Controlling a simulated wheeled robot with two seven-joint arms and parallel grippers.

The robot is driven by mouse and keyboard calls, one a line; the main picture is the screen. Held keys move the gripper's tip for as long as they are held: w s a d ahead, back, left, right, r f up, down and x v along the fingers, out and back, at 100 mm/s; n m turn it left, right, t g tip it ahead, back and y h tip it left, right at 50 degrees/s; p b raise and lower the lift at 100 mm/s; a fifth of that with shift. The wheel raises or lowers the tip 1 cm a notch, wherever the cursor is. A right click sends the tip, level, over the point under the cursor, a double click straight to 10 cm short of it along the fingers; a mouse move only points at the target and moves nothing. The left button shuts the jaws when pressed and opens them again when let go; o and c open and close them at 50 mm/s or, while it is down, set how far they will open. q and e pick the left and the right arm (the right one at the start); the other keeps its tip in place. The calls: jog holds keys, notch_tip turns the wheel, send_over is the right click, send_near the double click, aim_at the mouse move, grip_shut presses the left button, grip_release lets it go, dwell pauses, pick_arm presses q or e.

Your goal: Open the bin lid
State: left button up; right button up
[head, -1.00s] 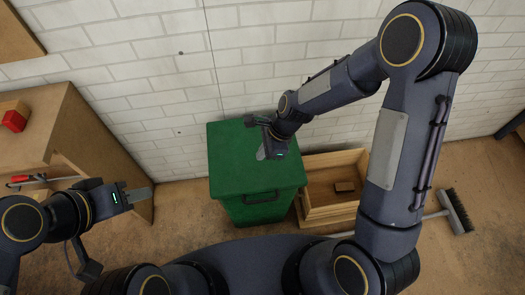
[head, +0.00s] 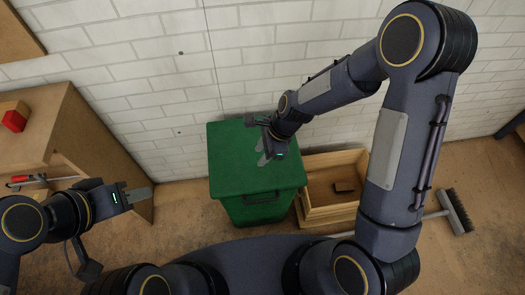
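The green bin (head: 258,212) stands on the floor against the brick wall, in the middle of the head view. Its flat green lid (head: 232,165) lies closed on top. A dark handle (head: 262,197) is on the bin's front side. My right gripper (head: 262,153) is over the right part of the lid, its two fingers slightly apart with nothing between them. I cannot tell whether it touches the lid. My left gripper (head: 145,193) is left of the bin, apart from it. Its fingers overlap in this view, so their opening is unclear.
An open wooden crate (head: 328,213) with a small dark block (head: 344,187) inside stands right of the bin. A broom (head: 456,211) lies on the floor farther right. A wooden bench (head: 85,135) with a red block (head: 14,121) and a red-handled tool (head: 20,179) is at left.

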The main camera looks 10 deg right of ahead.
jog(key=v, duration=0.7)
jog(key=shift+r+p, duration=0.35)
jog(key=shift+r, duration=0.05)
jog(key=shift+d, duration=0.15)
jog(key=shift+c, duration=0.4)
